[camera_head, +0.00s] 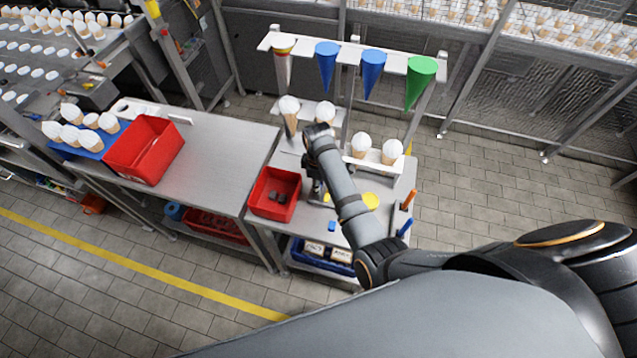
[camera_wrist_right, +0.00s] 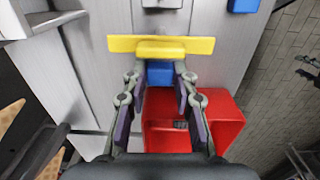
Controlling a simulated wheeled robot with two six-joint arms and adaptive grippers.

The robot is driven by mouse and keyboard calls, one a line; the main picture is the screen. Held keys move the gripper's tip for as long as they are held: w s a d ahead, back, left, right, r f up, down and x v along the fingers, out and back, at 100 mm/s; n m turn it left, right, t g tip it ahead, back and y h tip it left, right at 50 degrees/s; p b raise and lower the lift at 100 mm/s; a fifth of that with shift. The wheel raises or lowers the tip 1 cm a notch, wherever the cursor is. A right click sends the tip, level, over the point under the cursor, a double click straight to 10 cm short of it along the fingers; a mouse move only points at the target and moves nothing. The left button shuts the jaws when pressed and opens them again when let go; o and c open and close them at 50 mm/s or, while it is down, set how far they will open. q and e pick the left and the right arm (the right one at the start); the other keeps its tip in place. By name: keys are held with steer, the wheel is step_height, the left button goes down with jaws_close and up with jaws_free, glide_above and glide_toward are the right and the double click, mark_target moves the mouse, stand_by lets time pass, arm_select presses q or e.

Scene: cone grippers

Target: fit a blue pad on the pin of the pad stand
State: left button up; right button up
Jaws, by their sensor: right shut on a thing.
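My right gripper (camera_wrist_right: 159,78) is shut on a blue pad (camera_wrist_right: 159,72), a small block between its fingertips in the right wrist view. A yellow piece (camera_wrist_right: 190,45), a flat bar with a raised block at its middle, lies right at the held pad's far side. I cannot tell whether they touch, or whether this is the pad stand; no pin can be made out. Another blue pad (camera_head: 331,226) lies on the small table in the head view, right of the red bin. In that view my right arm partly covers the gripper.
A red bin (camera_head: 261,205) with dark grey pieces stands left of the gripper, below it in the wrist view. A cone rack (camera_head: 345,50) with coloured cones rises behind. White-topped cones (camera_head: 391,151), a yellow disc (camera_head: 370,201) and upright orange and blue tools share the table.

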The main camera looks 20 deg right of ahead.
steer(key=shift+f, duration=0.1)
steer(key=o, duration=0.9)
steer(key=shift+o, duration=0.2)
steer(key=shift+o, duration=1.4)
steer(key=shift+r+p, duration=0.7)
steer(key=shift+r, duration=1.85)
